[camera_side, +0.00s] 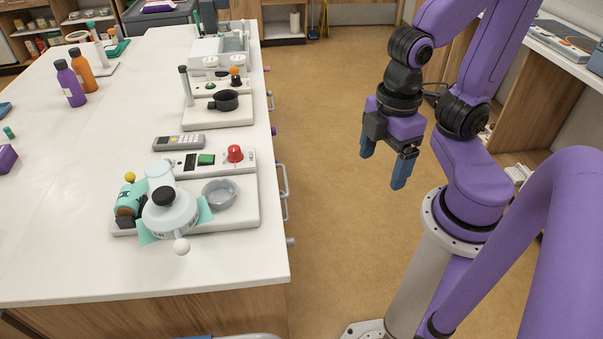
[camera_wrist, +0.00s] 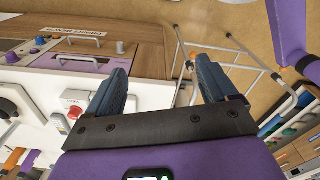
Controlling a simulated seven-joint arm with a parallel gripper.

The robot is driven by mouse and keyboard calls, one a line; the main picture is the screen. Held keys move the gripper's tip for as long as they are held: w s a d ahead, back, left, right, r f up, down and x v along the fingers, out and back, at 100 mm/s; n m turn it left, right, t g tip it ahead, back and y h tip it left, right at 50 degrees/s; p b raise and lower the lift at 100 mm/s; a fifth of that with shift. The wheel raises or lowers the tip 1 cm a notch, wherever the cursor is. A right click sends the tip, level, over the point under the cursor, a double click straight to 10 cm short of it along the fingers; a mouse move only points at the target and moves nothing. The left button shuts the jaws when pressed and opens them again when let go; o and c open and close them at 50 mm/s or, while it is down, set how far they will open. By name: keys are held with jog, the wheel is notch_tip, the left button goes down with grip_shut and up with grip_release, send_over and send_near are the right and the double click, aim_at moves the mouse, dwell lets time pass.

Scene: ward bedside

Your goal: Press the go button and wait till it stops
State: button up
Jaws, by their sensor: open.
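A white control panel (camera_side: 180,161) on the near machine carries a green button (camera_side: 206,159), a dark display and a red knob (camera_side: 235,154). Farther back, a second panel has a round green button (camera_side: 210,86) and an orange-topped knob (camera_side: 236,76). No go lettering is readable, and whether either machine runs cannot be told. My gripper (camera_side: 384,168) is open and empty over the floor, well right of the counter. In the wrist view, its fingers (camera_wrist: 161,66) are spread apart, with a red knob (camera_wrist: 74,112) on a white panel to their left.
The white counter (camera_side: 75,245) has bare room at its near left. A grey keypad device (camera_side: 178,142) lies behind the near panel. A round white-lidded part (camera_side: 170,215) and a grey dish (camera_side: 220,193) are in front of it. Metal handles (camera_side: 283,190) stick out from the counter's side.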

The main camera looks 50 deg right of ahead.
grip_shut()
dwell(1.5)
